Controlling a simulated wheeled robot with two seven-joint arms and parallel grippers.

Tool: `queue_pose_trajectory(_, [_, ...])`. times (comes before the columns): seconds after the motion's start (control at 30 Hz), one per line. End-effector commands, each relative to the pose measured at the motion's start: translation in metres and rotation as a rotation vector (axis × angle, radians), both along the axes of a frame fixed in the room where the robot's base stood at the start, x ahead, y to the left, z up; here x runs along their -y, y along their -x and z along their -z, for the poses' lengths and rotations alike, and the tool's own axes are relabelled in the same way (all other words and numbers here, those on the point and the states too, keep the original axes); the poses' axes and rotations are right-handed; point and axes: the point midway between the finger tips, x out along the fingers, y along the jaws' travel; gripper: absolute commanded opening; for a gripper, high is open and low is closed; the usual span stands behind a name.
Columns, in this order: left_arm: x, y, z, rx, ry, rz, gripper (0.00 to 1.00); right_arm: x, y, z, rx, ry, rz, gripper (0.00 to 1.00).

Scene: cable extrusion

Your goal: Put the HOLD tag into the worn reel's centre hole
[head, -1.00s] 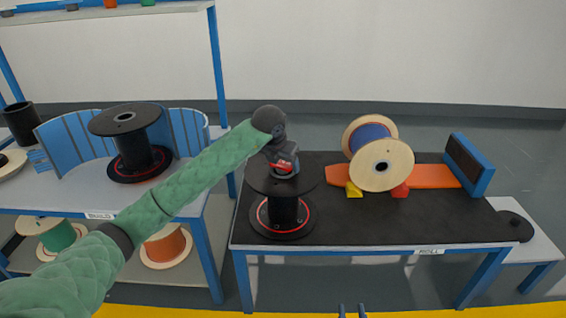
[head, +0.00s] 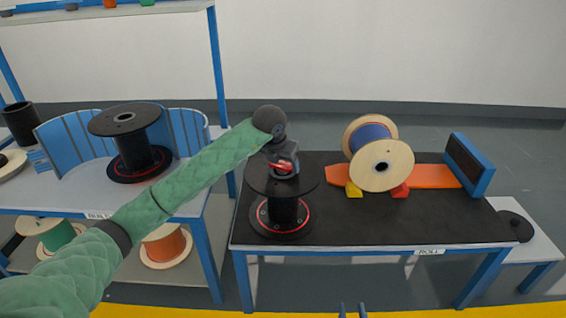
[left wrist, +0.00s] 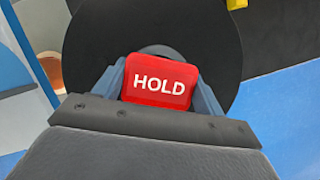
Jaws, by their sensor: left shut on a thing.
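My left gripper (head: 282,168) is shut on the red HOLD tag (head: 280,167). In the left wrist view the tag (left wrist: 160,82) sits between the two fingers with its white lettering facing the camera. The gripper is over the middle of a black reel (head: 262,184) standing upright on the right-hand table. The gripper and tag hide this reel's centre hole, so I cannot tell whether the tag touches it or is inside. In the left wrist view the reel's black flange (left wrist: 215,50) lies behind the tag. My right gripper (head: 351,311) shows only two separated fingertips at the bottom edge.
A wooden-flanged reel with blue winding (head: 382,165) stands on its rim between yellow and red chocks on the dark table (head: 370,225). An orange strip (head: 434,176) leads to a blue-framed stop. Another black reel (head: 125,119) stands on the left bench. The table's front middle is clear.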

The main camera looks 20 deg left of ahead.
Motion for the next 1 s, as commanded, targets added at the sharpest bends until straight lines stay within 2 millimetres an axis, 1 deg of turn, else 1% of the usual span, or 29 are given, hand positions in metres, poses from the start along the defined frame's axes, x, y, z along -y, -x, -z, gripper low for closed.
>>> queue_pose_trajectory(0.03, [0.002,0.003,0.009,-0.017,-0.004,0.003,0.48,0.000,0.000,0.000,0.000,0.000,0.000,0.36])
queue_pose_trajectory(0.3, [0.002,0.003,0.002,-0.013,-0.003,0.004,0.48,0.000,0.000,-0.003,0.001,0.000,0.000,0.36])
queue_pose_trajectory(1.0, [0.000,0.000,-0.005,-0.001,-0.001,0.002,0.48,0.000,0.000,-0.003,0.001,0.000,0.000,0.36])
